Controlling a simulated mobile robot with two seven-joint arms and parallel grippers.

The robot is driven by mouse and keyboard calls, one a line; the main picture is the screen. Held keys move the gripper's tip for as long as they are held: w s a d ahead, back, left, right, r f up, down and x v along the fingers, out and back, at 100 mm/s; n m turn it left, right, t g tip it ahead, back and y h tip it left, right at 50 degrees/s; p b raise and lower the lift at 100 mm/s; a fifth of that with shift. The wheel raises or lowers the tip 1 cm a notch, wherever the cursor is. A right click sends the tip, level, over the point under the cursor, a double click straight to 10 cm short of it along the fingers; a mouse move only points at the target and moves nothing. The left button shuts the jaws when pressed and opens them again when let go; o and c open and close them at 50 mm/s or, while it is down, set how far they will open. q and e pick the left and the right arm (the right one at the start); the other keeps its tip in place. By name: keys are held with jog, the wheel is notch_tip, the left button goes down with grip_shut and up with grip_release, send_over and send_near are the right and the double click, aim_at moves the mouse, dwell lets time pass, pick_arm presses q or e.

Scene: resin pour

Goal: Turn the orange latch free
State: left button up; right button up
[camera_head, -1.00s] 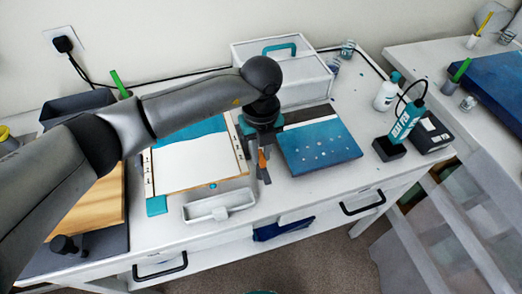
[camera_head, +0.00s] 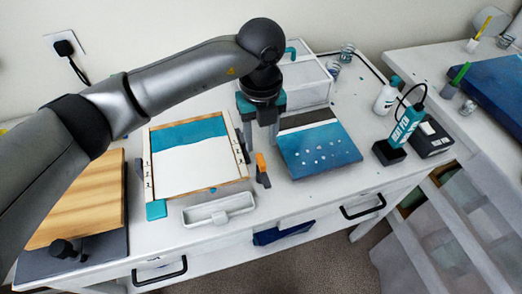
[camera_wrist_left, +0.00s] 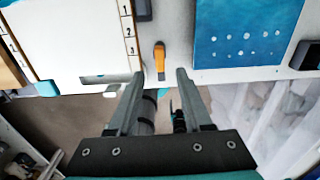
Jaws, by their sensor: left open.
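The orange latch (camera_head: 261,163) stands on the table between the framed white panel (camera_head: 190,175) and the blue panel with pale dots (camera_head: 322,148). In the left wrist view the latch (camera_wrist_left: 160,60) is a short orange bar lying roughly in line with the picture's vertical. My left gripper (camera_head: 261,143) is open and empty, pointing down above and just behind the latch in the head view. In the left wrist view its two fingertips (camera_wrist_left: 160,75) straddle the line of the latch, apart from it. My right gripper is out of view.
A white tray (camera_head: 219,209) lies in front of the framed panel. A clear-sided box (camera_head: 305,85) stands behind. A teal lamp-like tool (camera_head: 407,125), a black device (camera_head: 431,138) and a white bottle (camera_head: 386,95) stand at the right. A wooden board (camera_head: 85,205) lies at the left.

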aim_at(261, 159)
pick_arm(q)
notch_tip(261, 159, up, 8)
jog(key=shift+r, duration=0.25)
dwell(0.5)
